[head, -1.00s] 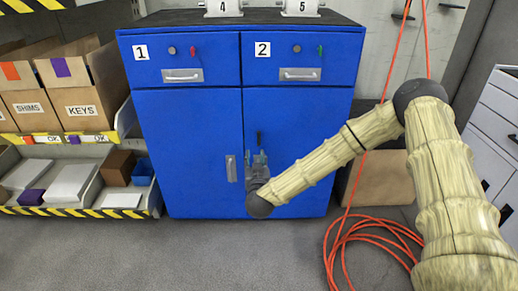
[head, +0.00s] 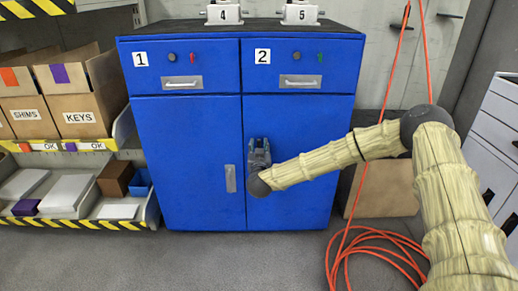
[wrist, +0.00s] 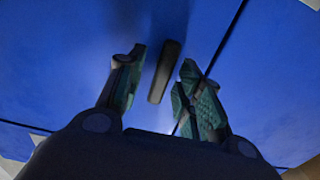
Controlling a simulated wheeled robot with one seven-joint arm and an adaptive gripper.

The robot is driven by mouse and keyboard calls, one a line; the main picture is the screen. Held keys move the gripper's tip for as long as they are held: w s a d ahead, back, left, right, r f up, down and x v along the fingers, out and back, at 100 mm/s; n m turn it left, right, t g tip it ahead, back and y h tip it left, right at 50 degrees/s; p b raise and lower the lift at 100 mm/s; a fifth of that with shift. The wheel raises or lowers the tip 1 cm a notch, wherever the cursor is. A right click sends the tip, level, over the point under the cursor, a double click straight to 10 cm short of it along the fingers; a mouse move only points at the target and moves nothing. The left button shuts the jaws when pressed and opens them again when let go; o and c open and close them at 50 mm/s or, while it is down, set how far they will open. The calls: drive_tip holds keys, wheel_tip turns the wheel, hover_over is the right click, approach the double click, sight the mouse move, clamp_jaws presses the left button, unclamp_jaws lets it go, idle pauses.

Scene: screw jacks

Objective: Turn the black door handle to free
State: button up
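The black door handle (wrist: 164,71) is a slim bar on the blue right-hand door (head: 298,180) of the cabinet. In the wrist view it lies between the two fingers of my gripper (wrist: 158,88), slightly tilted, with a gap to each finger. My gripper is open, and its greenish finger pads face the handle. In the head view my gripper (head: 260,150) is in front of the door and hides the handle. I cannot tell how deep the handle sits between the fingers.
The blue cabinet has two drawers above, marked 1 and 2 (head: 263,57). A grey pull (head: 231,178) is on the left door. Shelves with boxes (head: 85,100) stand at left. An orange cable (head: 375,255) is coiled on the floor at right, by a cardboard box (head: 385,188).

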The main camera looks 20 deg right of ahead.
drive_tip(key=shift+w+d, duration=0.1)
drive_tip(key=shift+w, duration=0.25)
clamp_jaws()
